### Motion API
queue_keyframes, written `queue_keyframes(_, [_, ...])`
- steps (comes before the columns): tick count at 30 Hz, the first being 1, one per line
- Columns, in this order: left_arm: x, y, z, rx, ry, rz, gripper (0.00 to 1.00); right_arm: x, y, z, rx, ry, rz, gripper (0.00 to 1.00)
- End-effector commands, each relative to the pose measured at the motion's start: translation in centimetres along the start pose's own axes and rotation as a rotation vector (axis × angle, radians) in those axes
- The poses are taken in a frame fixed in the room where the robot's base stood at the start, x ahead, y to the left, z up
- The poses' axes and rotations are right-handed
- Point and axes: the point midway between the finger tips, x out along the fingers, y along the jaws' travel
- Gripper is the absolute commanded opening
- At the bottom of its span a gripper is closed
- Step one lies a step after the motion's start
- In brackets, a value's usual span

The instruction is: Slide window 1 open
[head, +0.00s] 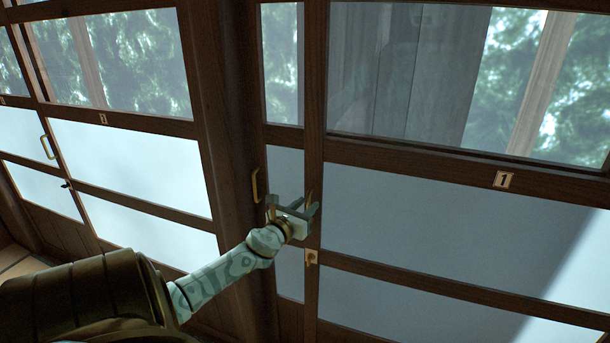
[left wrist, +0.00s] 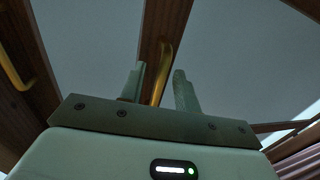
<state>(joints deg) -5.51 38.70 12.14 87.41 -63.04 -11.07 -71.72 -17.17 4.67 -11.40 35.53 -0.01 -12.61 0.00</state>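Window 1 fills the right of the head view, a wood-framed panel with a clear upper pane and frosted lower panes; its label "1" (head: 503,180) is on the middle rail. A brass handle (head: 310,197) stands on its left stile. My left gripper (head: 293,206) is at this stile. In the left wrist view, its two fingers (left wrist: 160,88) are apart, with the brass handle (left wrist: 162,68) showing between them. The handle's lower end is hidden behind the gripper body, and I cannot tell whether a finger touches it. My right gripper is not in view.
A second brass handle (head: 255,185) is on the dark post left of window 1, with a narrow pane (head: 284,170) between. A brass latch (head: 311,257) sits low on the stile.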

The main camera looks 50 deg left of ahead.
Motion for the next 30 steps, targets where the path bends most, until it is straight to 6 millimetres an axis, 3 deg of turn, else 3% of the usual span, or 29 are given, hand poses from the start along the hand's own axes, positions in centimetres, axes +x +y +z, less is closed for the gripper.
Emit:
queue_keyframes(8, [-0.9, -0.1, 0.0, -0.001, 0.0, -0.002, 0.32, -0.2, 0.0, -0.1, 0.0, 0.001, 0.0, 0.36])
queue_keyframes(11, [-2.7, -0.1, 0.0, -0.001, 0.001, -0.002, 0.32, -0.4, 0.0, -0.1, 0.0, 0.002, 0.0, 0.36])
queue_keyframes(21, [-11.8, 0.1, -0.3, -0.002, 0.003, 0.001, 0.32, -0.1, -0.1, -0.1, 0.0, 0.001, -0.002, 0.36])
queue_keyframes(25, [-14.4, 0.1, -0.3, -0.001, 0.003, 0.002, 0.32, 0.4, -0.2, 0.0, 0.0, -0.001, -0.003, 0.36])
queue_keyframes(30, [-16.1, 0.1, -0.2, -0.001, 0.001, 0.001, 0.32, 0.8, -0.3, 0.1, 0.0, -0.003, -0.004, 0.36])
